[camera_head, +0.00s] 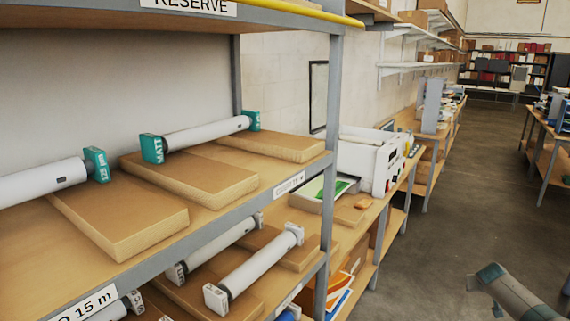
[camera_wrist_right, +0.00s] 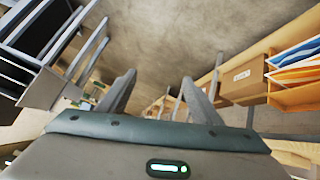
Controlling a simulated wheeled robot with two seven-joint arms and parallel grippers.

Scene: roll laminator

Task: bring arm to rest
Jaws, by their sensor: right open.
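My right gripper (camera_wrist_right: 157,88) shows in the right wrist view with its two grey fingers spread apart. Nothing is between them; behind them are floor and furniture. Part of my right arm (camera_head: 508,293) shows at the lower right corner of the head view, over the bare floor. My left arm and left gripper are not in the head view.
A shelf rack (camera_head: 330,110) with white rolls (camera_head: 205,133) on cardboard slabs fills the left. A white laminator (camera_head: 368,160) stands on a bench beyond it. A cardboard box (camera_wrist_right: 243,79) shows in the wrist view. The aisle floor (camera_head: 470,190) is clear.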

